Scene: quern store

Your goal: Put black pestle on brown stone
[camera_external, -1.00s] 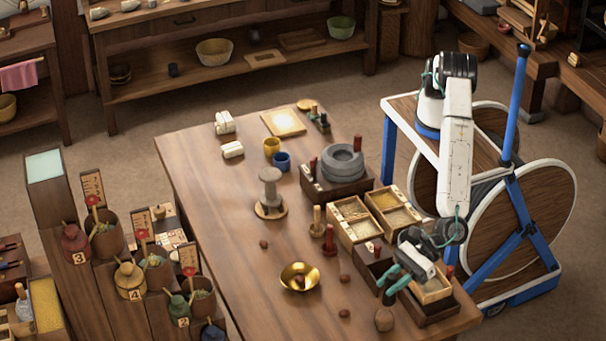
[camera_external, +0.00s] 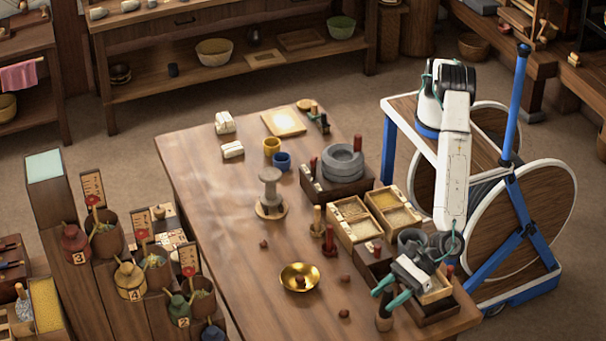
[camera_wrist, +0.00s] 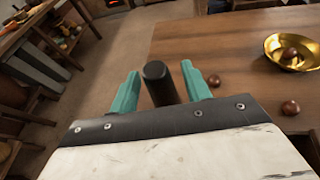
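The black pestle (camera_wrist: 157,82) stands between the two teal fingers of my gripper (camera_wrist: 160,84) in the wrist view, with narrow gaps on both sides. In the external view my gripper (camera_external: 390,296) is low at the table's near right edge, around the dark top of the pestle (camera_external: 384,313). My gripper is open. Small brown round stones (camera_external: 345,279) lie on the table to the left; one (camera_wrist: 291,107) also shows in the wrist view. I cannot tell which is the task's brown stone. The pestle's lower end is hidden in the wrist view.
A golden bowl (camera_external: 300,269) sits left of my gripper, with a brown lump in it (camera_wrist: 290,55). Wooden trays (camera_external: 352,222) and a dark box stand behind my gripper. A grey quern (camera_external: 343,161) stands farther back. The table's left half is largely clear.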

